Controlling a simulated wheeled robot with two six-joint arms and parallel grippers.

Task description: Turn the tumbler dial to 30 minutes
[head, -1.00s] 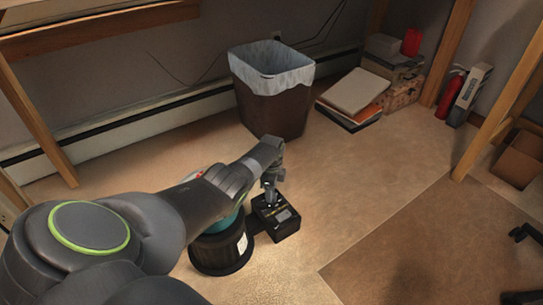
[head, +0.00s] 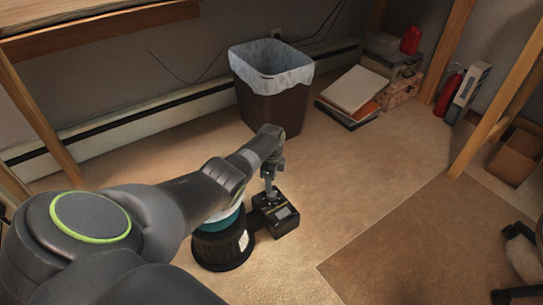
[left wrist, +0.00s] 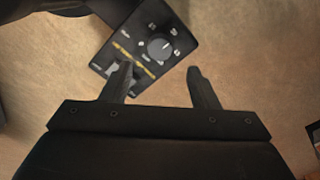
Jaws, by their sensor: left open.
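The tumbler (head: 224,248) stands on the floor, a dark drum with a teal upper part, partly covered by my left arm. Its black control box (head: 288,224) with a small screen sits to its right. In the left wrist view the control panel (left wrist: 122,48) shows a round dark dial (left wrist: 160,49) with a light pointer mark and small labels around it, too blurred to read. My left gripper (head: 270,194) points down over the box. In the left wrist view its fingers (left wrist: 161,70) are apart with nothing between them; one overlaps the panel's lower part. My right gripper is out of view.
A brown bin (head: 273,108) with a white liner stands behind the tumbler. Books and boxes (head: 356,90) and a red extinguisher (head: 453,88) are farther right. A wooden leg (head: 500,95) rises at right. The floor right of the control box is clear.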

